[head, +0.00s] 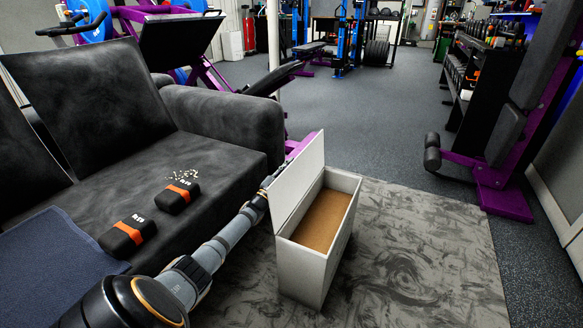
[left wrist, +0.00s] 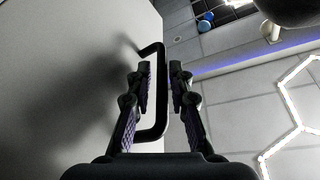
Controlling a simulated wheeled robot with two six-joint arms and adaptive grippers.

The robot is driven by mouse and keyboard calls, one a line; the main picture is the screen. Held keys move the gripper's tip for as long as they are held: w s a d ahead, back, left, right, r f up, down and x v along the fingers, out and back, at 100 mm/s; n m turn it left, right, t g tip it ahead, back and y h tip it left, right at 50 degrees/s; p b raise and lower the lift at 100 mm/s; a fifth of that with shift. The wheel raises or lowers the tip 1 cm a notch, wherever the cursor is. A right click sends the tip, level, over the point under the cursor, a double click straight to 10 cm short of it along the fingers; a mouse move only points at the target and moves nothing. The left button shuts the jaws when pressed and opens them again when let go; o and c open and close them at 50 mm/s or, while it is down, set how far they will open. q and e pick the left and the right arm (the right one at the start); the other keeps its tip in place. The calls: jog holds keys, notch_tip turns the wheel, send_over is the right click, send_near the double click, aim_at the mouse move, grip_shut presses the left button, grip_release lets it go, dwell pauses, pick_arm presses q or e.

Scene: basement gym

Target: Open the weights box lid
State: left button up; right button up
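The weights box (head: 307,266) is a tall, narrow white box on the patterned rug. Its lid (head: 299,178) stands raised, roughly upright, along the box's left edge. The box is open at the top and its brown inside bottom shows empty. My left arm reaches in from the lower left, and its gripper is hidden behind the lid in the head view. In the left wrist view my left gripper (left wrist: 161,80) straddles the bar of a black handle (left wrist: 161,118) on the lid's pale face (left wrist: 60,90). Narrow gaps show between fingers and bar. My right gripper is out of view.
A dark sofa (head: 225,122) stands close on the left, with two black-and-orange weights (head: 177,196) (head: 127,236) on its seat. The rug (head: 420,250) right of the box is clear. A purple gym machine (head: 500,190) and a dumbbell rack (head: 480,85) stand further right.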

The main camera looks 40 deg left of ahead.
pick_arm(q)
jog(key=shift+s, duration=0.1)
jog(key=v, duration=1.1)
jog(key=shift+s, duration=0.35)
jog(key=shift+f, duration=0.15)
